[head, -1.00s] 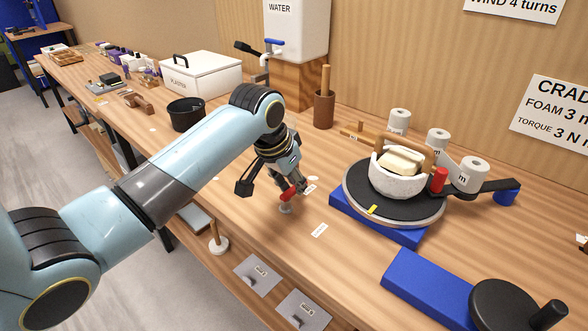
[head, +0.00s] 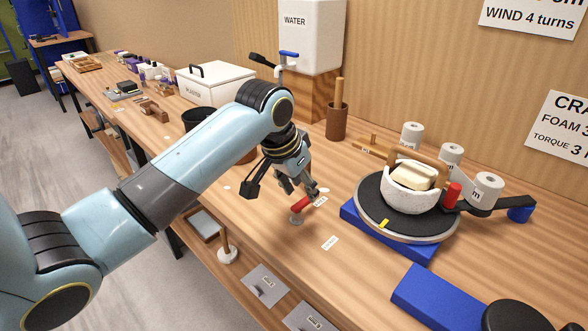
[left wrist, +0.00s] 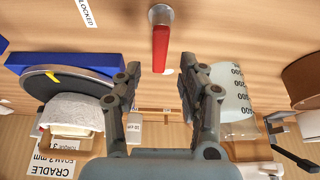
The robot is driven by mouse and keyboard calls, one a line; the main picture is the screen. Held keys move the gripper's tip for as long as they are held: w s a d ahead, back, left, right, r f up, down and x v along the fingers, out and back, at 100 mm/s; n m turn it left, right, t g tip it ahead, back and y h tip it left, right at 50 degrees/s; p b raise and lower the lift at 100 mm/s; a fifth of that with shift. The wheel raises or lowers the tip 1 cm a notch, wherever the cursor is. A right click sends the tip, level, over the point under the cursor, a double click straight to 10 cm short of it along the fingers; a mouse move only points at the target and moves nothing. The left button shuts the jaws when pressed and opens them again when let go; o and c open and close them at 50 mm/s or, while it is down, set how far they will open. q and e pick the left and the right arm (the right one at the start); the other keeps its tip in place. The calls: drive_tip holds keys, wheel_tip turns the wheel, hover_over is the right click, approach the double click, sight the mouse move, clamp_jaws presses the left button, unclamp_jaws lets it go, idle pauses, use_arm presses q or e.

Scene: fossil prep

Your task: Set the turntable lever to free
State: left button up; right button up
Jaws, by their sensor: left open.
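The red turntable lever (head: 301,204) sits on a small grey pivot on the bench, in front of the turntable (head: 408,226). In the head view it points up-right toward a small white label (head: 320,202), whose text I cannot read. A second label (head: 330,243) lies nearer the bench front; in the left wrist view a label reads LOCKED (left wrist: 86,12). My left gripper (head: 302,190) is open just above and behind the lever. In the left wrist view the lever (left wrist: 160,48) lies centred ahead of the open fingers (left wrist: 160,78), with nothing visibly held. My right gripper is out of view.
A brown cup (head: 336,123), a water tank (head: 310,35) and white rolls (head: 450,155) stand behind. A blue block (head: 430,297) lies at front right.

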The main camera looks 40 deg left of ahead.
use_arm(q)
drive_tip(key=v, duration=0.9)
drive_tip(key=s+d+f+g+y, duration=0.1)
drive_tip(key=s+d+f, duration=0.15)
drive_tip(key=s, duration=0.85)
drive_tip(key=s+d+f, duration=0.2)
drive_tip(key=s+f, duration=0.2)
drive_tip(key=s, duration=0.7)
wheel_tip(320, 180, down, 33)
drive_tip(key=s+a+g+b, duration=0.1)
drive_tip(key=a+b, duration=0.1)
drive_tip(key=b, duration=0.6)
drive_tip(key=s+f+g+b, duration=0.1)
drive_tip(key=s+f+b, duration=0.2)
drive_tip(key=s+f, duration=0.6)
drive_tip(key=s+a+f+b, duration=0.1)
drive_tip(key=s+f+b, duration=0.3)
drive_tip(key=s+f, duration=0.6)
wheel_tip(320, 180, down, 5)
drive_tip(key=shift+r+g, duration=0.2)
drive_tip(key=shift+g, duration=0.2)
